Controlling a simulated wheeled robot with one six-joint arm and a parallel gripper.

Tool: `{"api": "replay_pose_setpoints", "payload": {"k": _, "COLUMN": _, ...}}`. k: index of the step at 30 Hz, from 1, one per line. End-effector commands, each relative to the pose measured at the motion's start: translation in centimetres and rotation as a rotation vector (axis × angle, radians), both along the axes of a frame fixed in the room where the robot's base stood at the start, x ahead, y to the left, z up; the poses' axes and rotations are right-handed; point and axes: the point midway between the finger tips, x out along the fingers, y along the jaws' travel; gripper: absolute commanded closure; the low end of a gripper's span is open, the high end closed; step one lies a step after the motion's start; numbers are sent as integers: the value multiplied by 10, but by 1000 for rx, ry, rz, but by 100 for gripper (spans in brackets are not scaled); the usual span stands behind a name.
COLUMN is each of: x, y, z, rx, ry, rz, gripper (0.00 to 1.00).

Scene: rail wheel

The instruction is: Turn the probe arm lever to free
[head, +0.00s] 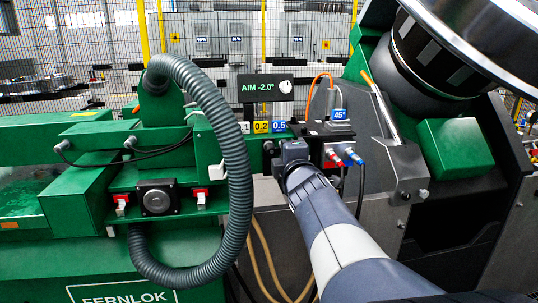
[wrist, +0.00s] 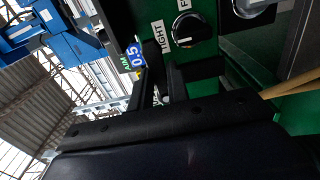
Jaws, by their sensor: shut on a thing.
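In the wrist view, a round black hub (wrist: 188,27) with a white pointer mark sits on a dark green panel. A label reading TIGHT (wrist: 161,37) is beside it, and a second label starting with F (wrist: 184,6) is partly cut off. My gripper (wrist: 162,88) is close to this panel, its dark fingers shut on what I take to be the probe arm lever, whose grip is mostly hidden. In the head view my gripper (head: 280,155) reaches the green rail right of the thick hose, and my own arm covers the lever.
The thick grey hose (head: 235,165) loops just left of my gripper. Red and blue connectors (head: 340,158) with cables are close on the right. A display (head: 265,88) reading AIM -2.0° stands above. A large wheel (head: 440,55) fills the upper right.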

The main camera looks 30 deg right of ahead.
Motion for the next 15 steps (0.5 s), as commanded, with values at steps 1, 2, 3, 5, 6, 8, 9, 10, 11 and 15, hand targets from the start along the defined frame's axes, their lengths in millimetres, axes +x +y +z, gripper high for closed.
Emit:
{"api": "replay_pose_setpoints", "payload": {"k": 1, "x": 0, "y": 0, "z": 3, "rx": -4, "ry": -5, "rz": 2, "gripper": 100}}
{"api": "replay_pose_setpoints", "payload": {"k": 2, "x": 0, "y": 0, "z": 3, "rx": -4, "ry": -5, "rz": 2, "gripper": 100}}
{"api": "replay_pose_setpoints", "payload": {"k": 3, "x": 0, "y": 0, "z": 3, "rx": -4, "ry": -5, "rz": 2, "gripper": 100}}
{"api": "replay_pose_setpoints", "payload": {"k": 5, "x": 0, "y": 0, "z": 3, "rx": -4, "ry": -5, "rz": 2, "gripper": 100}}
{"api": "replay_pose_setpoints", "payload": {"k": 6, "x": 0, "y": 0, "z": 3, "rx": -4, "ry": -6, "rz": 2, "gripper": 100}}
{"api": "replay_pose_setpoints", "payload": {"k": 8, "x": 0, "y": 0, "z": 3, "rx": -4, "ry": -6, "rz": 2, "gripper": 83}}
{"api": "replay_pose_setpoints", "payload": {"k": 9, "x": 0, "y": 0, "z": 3, "rx": -4, "ry": -6, "rz": 2, "gripper": 79}}
{"api": "replay_pose_setpoints", "payload": {"k": 10, "x": 0, "y": 0, "z": 3, "rx": -3, "ry": -6, "rz": 2, "gripper": 77}}
{"api": "replay_pose_setpoints", "payload": {"k": 11, "x": 0, "y": 0, "z": 3, "rx": -3, "ry": -5, "rz": 2, "gripper": 74}}
{"api": "replay_pose_setpoints", "payload": {"k": 15, "x": 0, "y": 0, "z": 2, "rx": -2, "ry": -4, "rz": 2, "gripper": 63}}
